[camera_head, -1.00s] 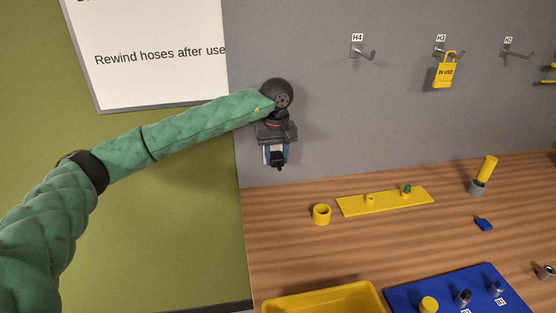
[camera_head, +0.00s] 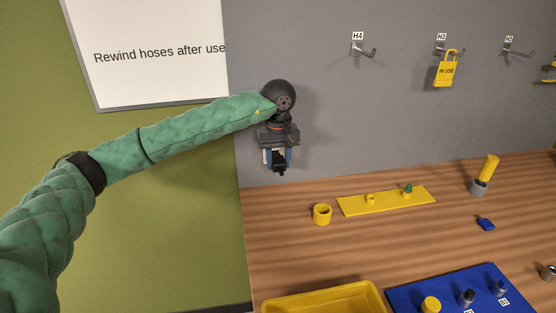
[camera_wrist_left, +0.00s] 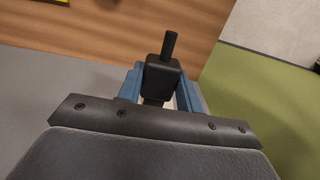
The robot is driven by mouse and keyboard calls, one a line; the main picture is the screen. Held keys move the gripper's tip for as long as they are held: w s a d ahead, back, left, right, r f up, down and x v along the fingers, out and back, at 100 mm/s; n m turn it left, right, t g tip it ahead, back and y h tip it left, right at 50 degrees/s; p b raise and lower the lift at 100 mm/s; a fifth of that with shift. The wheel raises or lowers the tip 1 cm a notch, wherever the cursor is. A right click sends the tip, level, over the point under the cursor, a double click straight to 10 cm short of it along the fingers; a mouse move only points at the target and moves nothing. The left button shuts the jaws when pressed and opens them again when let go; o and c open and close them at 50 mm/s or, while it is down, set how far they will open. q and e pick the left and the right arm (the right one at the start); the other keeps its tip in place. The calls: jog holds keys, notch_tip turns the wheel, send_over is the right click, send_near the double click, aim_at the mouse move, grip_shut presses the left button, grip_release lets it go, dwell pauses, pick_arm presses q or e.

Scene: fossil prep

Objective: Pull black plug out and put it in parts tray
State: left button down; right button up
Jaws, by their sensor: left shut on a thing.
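My left gripper (camera_head: 279,159) hangs in front of the grey wall panel, left of and above the bench. Its blue fingers are shut on the black plug (camera_wrist_left: 160,75), a dark block with a short rod. The plug shows at the gripper's lower end in the head view (camera_head: 279,168). In the wrist view it stands between the fingers, its rod toward the bench, with no socket seen around it. A yellow tray (camera_head: 325,296), likely the parts tray, is at the bottom of the head view, partly cut off. My right gripper is out of view.
A blue board (camera_head: 420,288) with upright pegs lies right of the tray. A yellow strip (camera_head: 380,203), a yellow ring (camera_head: 322,214), a grey holder with a yellow rod (camera_head: 486,172) and a blue piece (camera_head: 485,223) are farther back. Bench between them is clear.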

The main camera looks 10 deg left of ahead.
aim_at(280, 169)
pick_arm(q)
jog(key=shift+s+d+b, duration=0.25)
jog(key=shift+s+d, duration=0.05)
jog(key=shift+s, duration=0.45)
jog(key=shift+s+d+b, duration=0.25)
jog(key=shift+s+d, duration=0.05)
jog(key=shift+s, duration=0.4)
